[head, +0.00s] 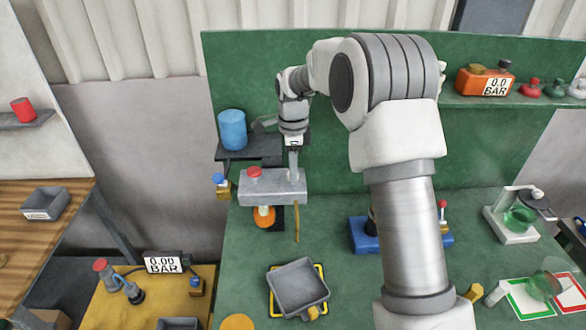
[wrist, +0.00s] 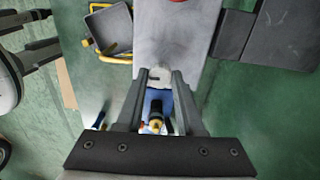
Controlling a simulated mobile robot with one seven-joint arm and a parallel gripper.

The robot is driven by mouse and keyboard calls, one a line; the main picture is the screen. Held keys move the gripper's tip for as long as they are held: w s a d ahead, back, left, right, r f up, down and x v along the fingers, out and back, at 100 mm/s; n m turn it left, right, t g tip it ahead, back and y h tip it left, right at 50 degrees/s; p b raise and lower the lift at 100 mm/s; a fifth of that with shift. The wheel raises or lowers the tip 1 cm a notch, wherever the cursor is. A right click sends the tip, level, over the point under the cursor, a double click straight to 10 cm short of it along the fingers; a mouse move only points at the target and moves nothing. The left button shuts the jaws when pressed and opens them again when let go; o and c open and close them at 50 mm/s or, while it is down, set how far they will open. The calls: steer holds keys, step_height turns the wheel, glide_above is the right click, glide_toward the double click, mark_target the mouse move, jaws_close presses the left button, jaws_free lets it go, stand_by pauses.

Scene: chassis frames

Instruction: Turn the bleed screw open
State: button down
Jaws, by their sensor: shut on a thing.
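A grey block (head: 262,187) with a red cap (head: 254,172) is mounted on the green back wall. My gripper (head: 294,168) points down onto the right end of the block's top. In the wrist view, my gripper's two dark fingers (wrist: 161,78) stand on either side of a small light-grey screw head (wrist: 159,73) at the block's end (wrist: 172,35). I take this to be the bleed screw; the fingers are shut on it. In the head view the screw is hidden by the gripper. A thin tan tube (head: 297,225) hangs below the block.
A blue cylinder (head: 232,129) stands on a dark shelf left of my arm. A grey tray (head: 299,287) lies on the green bench below the block. A blue block (head: 366,235) stands to the right, partly behind my arm.

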steer(key=n+b, duration=0.1)
steer(key=n, duration=0.4)
steer(key=shift+n, duration=0.3)
steer(key=n+b, duration=0.1)
steer(key=n, duration=0.4)
steer(key=shift+n, duration=0.3)
steer(key=n, duration=0.5)
steer(key=shift+n, duration=2.4)
steer(key=c, duration=0.5)
jaws_free()
steer(key=shift+c, duration=0.2)
